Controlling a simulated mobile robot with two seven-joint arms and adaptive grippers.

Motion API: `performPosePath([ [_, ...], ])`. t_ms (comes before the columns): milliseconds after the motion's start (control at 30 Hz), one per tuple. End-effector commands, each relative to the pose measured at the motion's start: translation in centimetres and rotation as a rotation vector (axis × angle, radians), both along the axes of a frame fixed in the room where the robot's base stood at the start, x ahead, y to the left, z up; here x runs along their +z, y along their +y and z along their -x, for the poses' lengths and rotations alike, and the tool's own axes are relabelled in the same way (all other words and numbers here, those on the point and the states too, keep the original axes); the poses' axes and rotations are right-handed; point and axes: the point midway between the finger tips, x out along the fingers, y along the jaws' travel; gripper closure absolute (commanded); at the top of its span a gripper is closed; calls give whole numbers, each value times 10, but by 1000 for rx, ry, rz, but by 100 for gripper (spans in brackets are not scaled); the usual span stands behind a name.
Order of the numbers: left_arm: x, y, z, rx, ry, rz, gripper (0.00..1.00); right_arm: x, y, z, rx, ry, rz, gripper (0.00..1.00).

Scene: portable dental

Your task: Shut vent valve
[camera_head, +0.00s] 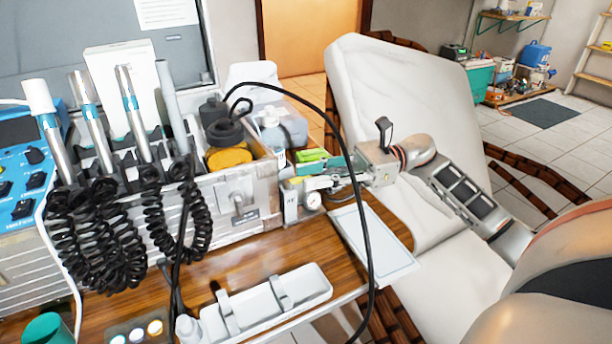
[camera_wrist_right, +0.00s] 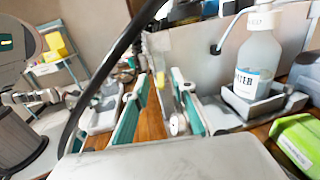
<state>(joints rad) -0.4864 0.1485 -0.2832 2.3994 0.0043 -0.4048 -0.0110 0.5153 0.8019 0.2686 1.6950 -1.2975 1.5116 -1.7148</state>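A small round white-faced fitting with a dark rim (camera_head: 312,200) sits low at the right end of the dental unit. I cannot tell for certain if it is the vent valve or a gauge. A similar round part shows in the right wrist view (camera_wrist_right: 178,124), by the right-hand finger. My right gripper (camera_head: 304,177) reaches in from the right beside the unit's end. In the wrist view its teal-padded fingers (camera_wrist_right: 160,98) are apart, with nothing clearly held between them. My left gripper is not in view.
A black cable (camera_head: 364,230) loops over the right arm area and crosses the wrist view. Handpieces with coiled cords (camera_head: 110,235) fill the unit's left. A water bottle (camera_wrist_right: 255,62) and green packet (camera_wrist_right: 300,140) are close. A flat tray (camera_head: 375,245) and holder (camera_head: 262,305) lie in front.

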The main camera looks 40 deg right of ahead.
Motion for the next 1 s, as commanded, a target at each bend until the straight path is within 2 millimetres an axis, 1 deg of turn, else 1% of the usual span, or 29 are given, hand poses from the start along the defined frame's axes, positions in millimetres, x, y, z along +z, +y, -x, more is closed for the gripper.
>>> performPosePath([
  [100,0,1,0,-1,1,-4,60,0,10,-4,0,-1,-1,74],
  [200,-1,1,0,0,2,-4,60,0,13,-6,0,0,-1,74],
  [433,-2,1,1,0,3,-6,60,-1,14,-6,0,2,-1,74],
  [467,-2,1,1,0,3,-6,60,-1,14,-6,0,2,-1,77],
  [500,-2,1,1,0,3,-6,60,-1,14,-6,0,2,-1,87],
  [533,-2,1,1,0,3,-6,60,-1,14,-6,0,2,-1,95],
  [567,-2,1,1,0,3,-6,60,-1,14,-6,0,2,-1,100],
  [833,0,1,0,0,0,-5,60,0,14,-6,-4,2,-1,100],
  [1000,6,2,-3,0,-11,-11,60,1,15,-4,-36,-1,-2,100],
])
